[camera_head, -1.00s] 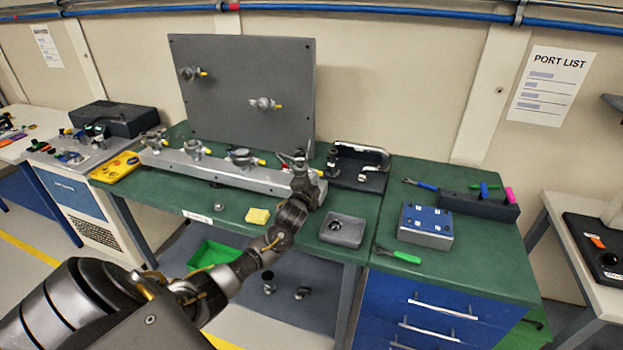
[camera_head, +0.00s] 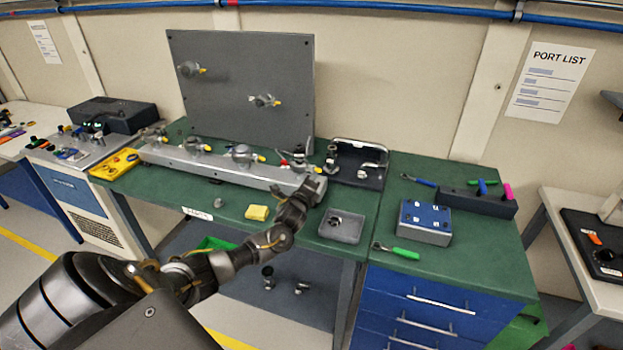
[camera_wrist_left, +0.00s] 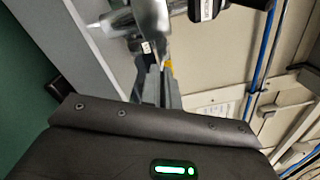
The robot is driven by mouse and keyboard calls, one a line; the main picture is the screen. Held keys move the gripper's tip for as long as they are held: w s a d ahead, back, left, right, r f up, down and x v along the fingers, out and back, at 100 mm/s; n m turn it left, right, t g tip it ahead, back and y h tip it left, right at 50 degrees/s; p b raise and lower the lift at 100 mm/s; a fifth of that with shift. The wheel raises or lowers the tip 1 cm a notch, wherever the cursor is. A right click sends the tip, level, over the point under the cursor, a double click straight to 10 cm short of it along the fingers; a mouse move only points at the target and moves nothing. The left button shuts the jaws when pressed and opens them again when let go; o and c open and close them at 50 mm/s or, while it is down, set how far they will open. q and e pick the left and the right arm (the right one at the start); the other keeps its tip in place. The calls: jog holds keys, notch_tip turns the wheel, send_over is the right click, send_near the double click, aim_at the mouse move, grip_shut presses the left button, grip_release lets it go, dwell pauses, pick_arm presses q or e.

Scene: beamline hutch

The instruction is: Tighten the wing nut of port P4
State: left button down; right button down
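Clamped ports with yellow-tipped wing nuts sit along a grey rail (camera_head: 225,171) on the green bench. My left gripper (camera_head: 303,168) is at the port at the rail's right end, which it partly hides. In the left wrist view, my left fingers (camera_wrist_left: 158,82) are close together, their tips at a yellow wing-nut tip (camera_wrist_left: 168,66) beside a silver fitting (camera_wrist_left: 152,22). Whether they grip it is unclear. The small label (camera_wrist_left: 146,47) there is too blurred to read, so I cannot confirm P4. My right gripper is out of view.
A grey panel (camera_head: 240,85) with two more ports stands behind the rail. A black tray (camera_head: 345,175) with fittings is close to the right. A small grey tray (camera_head: 341,228), yellow sponge (camera_head: 257,212), green-handled tool (camera_head: 404,253) and blue-topped box (camera_head: 425,222) lie in front.

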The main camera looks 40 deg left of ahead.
pick_arm(q)
jog(key=shift+s+f+m, duration=0.1)
jog(key=shift+f+m, duration=0.1)
jog(key=shift+m, duration=0.4)
jog(key=c, duration=1.9)
grip_release()
jog(key=shift+b+v, duration=1)
jog(key=shift+v, duration=4.45)
